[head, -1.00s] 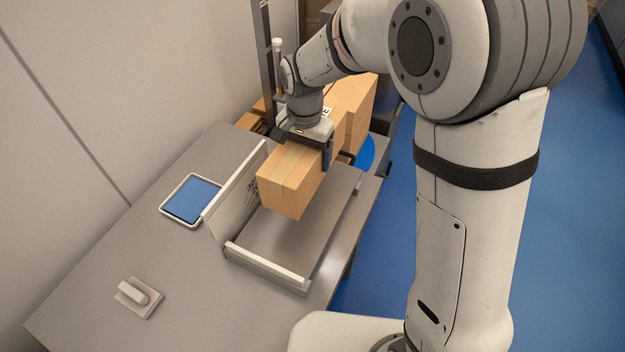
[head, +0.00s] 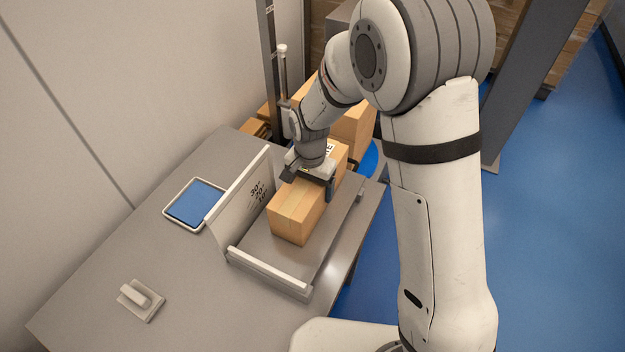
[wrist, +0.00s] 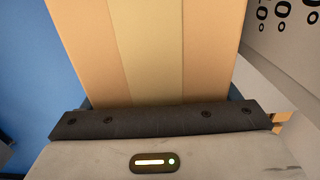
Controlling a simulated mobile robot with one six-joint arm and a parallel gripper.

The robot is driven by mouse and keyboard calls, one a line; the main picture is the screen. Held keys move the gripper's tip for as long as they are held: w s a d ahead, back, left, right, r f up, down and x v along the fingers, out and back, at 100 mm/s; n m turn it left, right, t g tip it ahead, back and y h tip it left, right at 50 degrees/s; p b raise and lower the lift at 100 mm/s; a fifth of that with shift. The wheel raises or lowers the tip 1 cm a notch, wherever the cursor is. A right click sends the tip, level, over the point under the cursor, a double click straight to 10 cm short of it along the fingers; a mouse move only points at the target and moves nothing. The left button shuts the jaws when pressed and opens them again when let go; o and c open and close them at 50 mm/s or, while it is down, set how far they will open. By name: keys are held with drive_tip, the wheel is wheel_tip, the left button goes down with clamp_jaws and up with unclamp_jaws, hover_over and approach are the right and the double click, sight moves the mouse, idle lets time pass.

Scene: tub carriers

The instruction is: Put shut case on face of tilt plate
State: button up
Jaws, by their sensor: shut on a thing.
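The shut case (head: 293,212) is a brown cardboard box with a paler tape strip along its top. My gripper (head: 308,179) is shut on it from above, with a finger down its right side. The case is over the grey face of the tilt plate (head: 318,243), long side along the marked upright wall. It looks low, at or just above the face; I cannot tell if it touches.
The plate has a pale front lip (head: 268,270) and an upright wall (head: 240,205) with printed numbers. A blue-screened tablet (head: 196,203) and a small handled block (head: 141,299) lie on the grey bench (head: 90,290). Other cartons (head: 354,124) stand behind my gripper.

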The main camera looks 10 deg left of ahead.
drive_tip(key=shift+r, duration=0.1)
drive_tip(key=o, duration=1.6)
drive_tip(key=shift+f, duration=0.2)
drive_tip(key=shift+c, duration=0.2)
drive_tip(key=o, duration=0.4)
drive_tip(key=shift+r, duration=0.1)
wheel_tip(320, 180, up, 12)
drive_tip(key=shift+s+r, duration=0.1)
drive_tip(key=s+d+r+n+t, duration=0.1)
drive_tip(key=s+d+r, duration=0.2)
drive_tip(key=d, duration=0.3)
drive_tip(key=s+d+r+n, duration=0.1)
drive_tip(key=s+d+r, duration=0.15)
drive_tip(key=d, duration=0.45)
drive_tip(key=shift+n+t, duration=0.8)
drive_tip(key=shift+n, duration=0.1)
drive_tip(key=s+d, duration=0.3)
drive_tip(key=s+d+r, duration=0.1)
drive_tip(key=s+d, duration=0.2)
drive_tip(key=s, duration=0.1)
drive_tip(key=s+d, duration=0.4)
drive_tip(key=shift+d+r, duration=0.1)
drive_tip(key=shift+r, duration=0.15)
